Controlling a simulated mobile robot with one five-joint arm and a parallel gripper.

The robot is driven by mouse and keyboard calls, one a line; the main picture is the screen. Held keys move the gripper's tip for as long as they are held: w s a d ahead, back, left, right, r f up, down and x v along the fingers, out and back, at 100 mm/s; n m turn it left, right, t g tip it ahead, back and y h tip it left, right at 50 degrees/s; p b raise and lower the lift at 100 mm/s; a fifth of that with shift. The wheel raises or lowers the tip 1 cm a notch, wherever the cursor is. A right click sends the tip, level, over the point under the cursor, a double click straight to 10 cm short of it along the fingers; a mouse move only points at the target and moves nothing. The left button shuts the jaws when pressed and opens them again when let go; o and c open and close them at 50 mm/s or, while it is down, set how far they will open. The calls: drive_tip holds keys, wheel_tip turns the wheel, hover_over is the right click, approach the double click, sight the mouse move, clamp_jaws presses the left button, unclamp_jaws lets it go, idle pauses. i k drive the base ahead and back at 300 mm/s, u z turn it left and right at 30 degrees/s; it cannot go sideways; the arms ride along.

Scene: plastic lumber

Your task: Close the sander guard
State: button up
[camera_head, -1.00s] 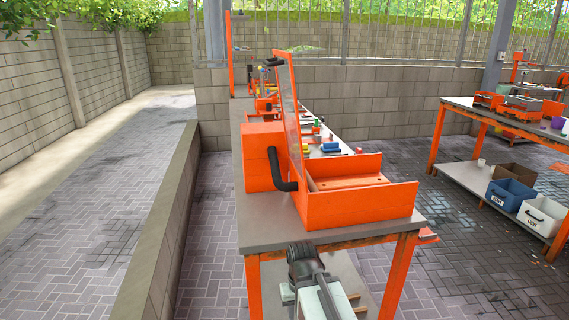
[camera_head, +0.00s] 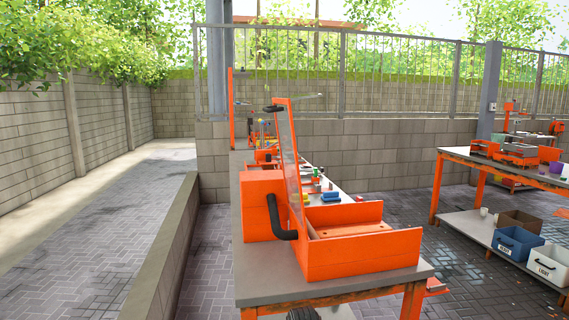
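The orange sander (camera_head: 350,253) stands on the near end of a grey-topped workbench. Its guard (camera_head: 289,155) is a clear panel in an orange frame. The guard stands raised and nearly upright, leaning slightly, along the left side of the sander's open tray. A black handle (camera_head: 274,108) sits at the guard's top edge. A bent black pipe (camera_head: 279,219) joins the orange box on the left to the sander. My gripper is not in view. Only a small dark round part shows at the bottom edge, and I cannot tell what it is.
The workbench top (camera_head: 300,289) has bare room in front of the sander. Small tools and blocks lie behind it. A second bench (camera_head: 515,168) stands at right, with a blue bin (camera_head: 514,243) and a white bin (camera_head: 547,264) below. Paved floor lies between the benches.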

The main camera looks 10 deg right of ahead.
sight(283, 116)
drive_tip(key=u, duration=2.85)
drive_tip(key=k, duration=0.75)
drive_tip(key=z, duration=0.55)
drive_tip(key=i, duration=1)
